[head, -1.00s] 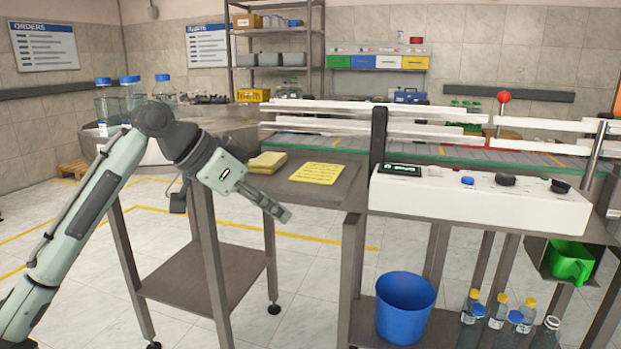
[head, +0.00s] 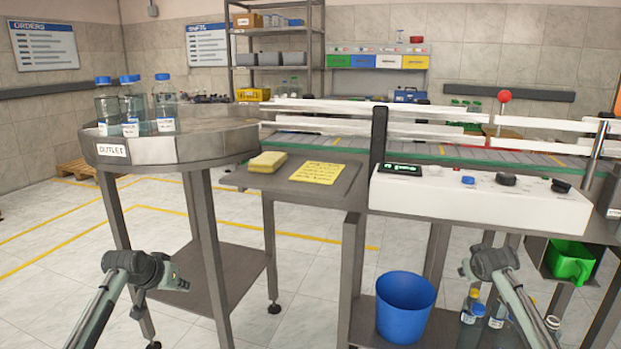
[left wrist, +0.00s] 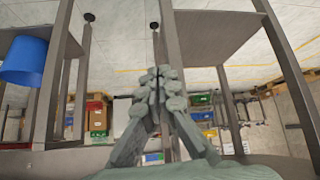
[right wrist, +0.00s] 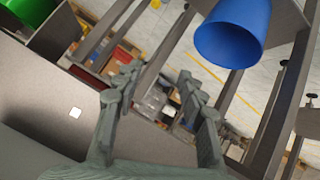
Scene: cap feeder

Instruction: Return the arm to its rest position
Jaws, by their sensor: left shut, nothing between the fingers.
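My left gripper (head: 178,283) is low at the left of the head view, in front of the round outlet table and below its top. In the left wrist view its fingers (left wrist: 158,76) meet, with nothing between them. My left arm is drawn back toward the bottom edge. My right arm shows at the lower right of the head view, in front of the bench; its fingers are hard to make out there. In the right wrist view the right gripper (right wrist: 158,78) has its fingers apart and empty.
Several blue-capped bottles (head: 165,103) stand on the outlet table (head: 190,150). A sponge (head: 267,161) and yellow note (head: 318,173) lie on the side shelf. The control panel (head: 480,200) is on the bench, with a blue bucket (head: 405,308) below.

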